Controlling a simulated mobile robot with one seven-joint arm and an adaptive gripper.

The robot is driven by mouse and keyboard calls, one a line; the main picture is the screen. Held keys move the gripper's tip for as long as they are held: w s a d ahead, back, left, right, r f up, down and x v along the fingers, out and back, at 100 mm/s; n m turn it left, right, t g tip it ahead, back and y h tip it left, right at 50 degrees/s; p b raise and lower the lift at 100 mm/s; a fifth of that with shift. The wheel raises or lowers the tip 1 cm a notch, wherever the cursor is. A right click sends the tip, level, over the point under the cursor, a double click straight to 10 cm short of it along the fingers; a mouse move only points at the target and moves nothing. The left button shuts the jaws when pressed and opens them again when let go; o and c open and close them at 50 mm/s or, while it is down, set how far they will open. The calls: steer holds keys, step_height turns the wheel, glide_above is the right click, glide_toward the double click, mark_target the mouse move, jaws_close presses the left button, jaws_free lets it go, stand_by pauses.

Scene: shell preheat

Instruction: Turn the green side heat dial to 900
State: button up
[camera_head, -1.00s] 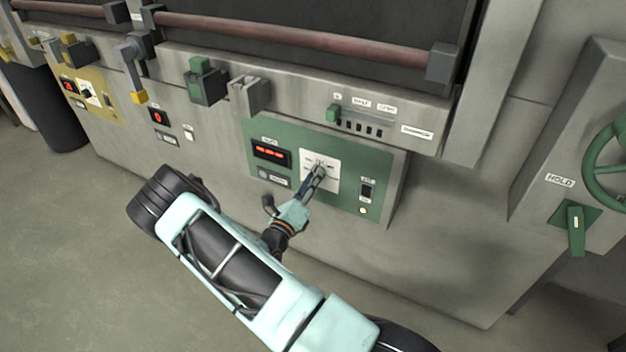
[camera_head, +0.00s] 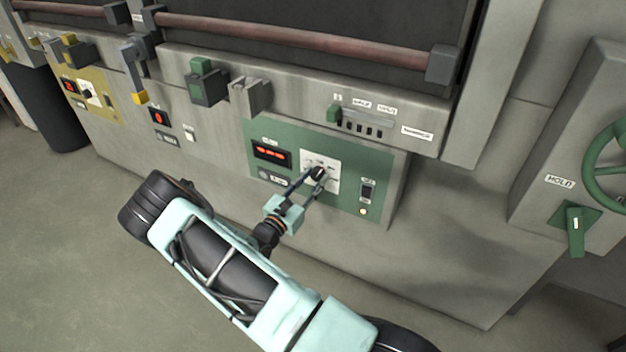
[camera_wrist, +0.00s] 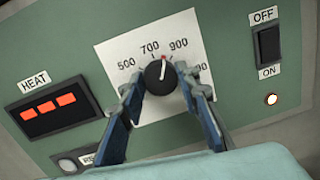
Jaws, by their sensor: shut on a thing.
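The heat dial (camera_wrist: 160,76) is a round black knob on a white scale plate (camera_wrist: 119,49) marked 500, 700 and 900, with a further label partly hidden by a finger. Its red mark points nearly straight up, between 700 and 900. The dial also shows on the green panel (camera_head: 345,200) in the head view (camera_head: 318,173). My gripper (camera_wrist: 160,82) has one blue finger on each side of the knob and is shut on it. The HEAT display (camera_wrist: 47,106) shows red blocks, with no readable number.
Right of the dial is an OFF/ON switch (camera_wrist: 268,43) with a lit lamp (camera_wrist: 271,99) below it. A partly hidden button (camera_wrist: 67,165) sits under the display.

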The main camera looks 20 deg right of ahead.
steer(key=shift+m, duration=2.2)
steer(key=shift+g, duration=0.3)
steer(key=o, duration=1.2)
steer(key=shift+c, duration=0.2)
steer(key=r+v, duration=0.1)
steer(key=v, duration=1.1)
steer(key=shift+f, duration=0.3)
